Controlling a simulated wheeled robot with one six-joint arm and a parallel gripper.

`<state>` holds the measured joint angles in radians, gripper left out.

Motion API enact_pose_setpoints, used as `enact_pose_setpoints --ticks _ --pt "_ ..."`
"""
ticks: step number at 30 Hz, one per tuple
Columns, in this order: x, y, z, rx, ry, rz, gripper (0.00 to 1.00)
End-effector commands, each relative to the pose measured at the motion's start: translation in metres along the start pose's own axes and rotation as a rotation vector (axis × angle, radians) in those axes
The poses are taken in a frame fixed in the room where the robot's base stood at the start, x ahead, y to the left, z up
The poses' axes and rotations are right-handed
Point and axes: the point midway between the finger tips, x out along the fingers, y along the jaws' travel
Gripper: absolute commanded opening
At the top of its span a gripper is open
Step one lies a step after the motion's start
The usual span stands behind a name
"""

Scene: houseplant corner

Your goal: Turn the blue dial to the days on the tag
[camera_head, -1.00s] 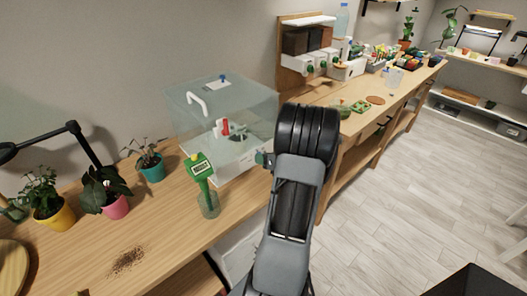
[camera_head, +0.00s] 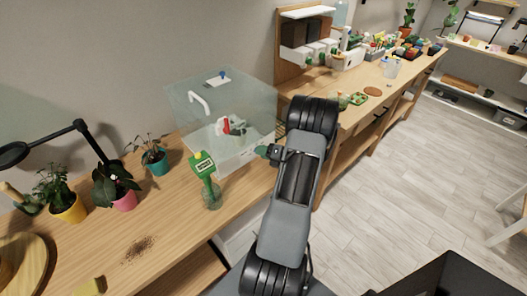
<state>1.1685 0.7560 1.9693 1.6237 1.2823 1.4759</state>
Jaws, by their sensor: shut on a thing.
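My gripper (camera_head: 266,151) is by the near right side of a clear box (camera_head: 205,110), at the end of my black and grey arm. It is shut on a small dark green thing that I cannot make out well. A small blue knob (camera_head: 222,75) sits on top of the box, apart from my gripper. I cannot tell whether it is the dial. A green holder with a white printed label (camera_head: 203,163) stands in a glass bottle (camera_head: 211,197) left of my gripper. It may be the tag; its writing is too small to read.
Potted plants stand left, in yellow (camera_head: 70,210), pink (camera_head: 124,201) and teal (camera_head: 157,164) pots, under a black lamp (camera_head: 45,143). Spilled soil (camera_head: 139,247) lies on the wooden bench (camera_head: 180,225). A rack (camera_head: 305,45) stands behind. The floor (camera_head: 400,170) at right is clear.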

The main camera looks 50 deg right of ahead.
Motion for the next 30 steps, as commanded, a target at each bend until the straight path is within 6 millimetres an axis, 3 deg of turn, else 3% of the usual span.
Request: enact_pose_setpoints --ticks 13,14,21,30 --pt "-0.0004 0.0001 0.0019 0.006 -0.005 0.003 0.07" --pt "-0.0004 0.0001 0.0019 0.005 -0.005 0.003 0.33" --pt "-0.0002 0.0000 0.0010 0.006 -0.002 0.003 0.56" --pt "-0.0027 -0.0003 0.0006 0.006 -0.002 0.002 0.56"
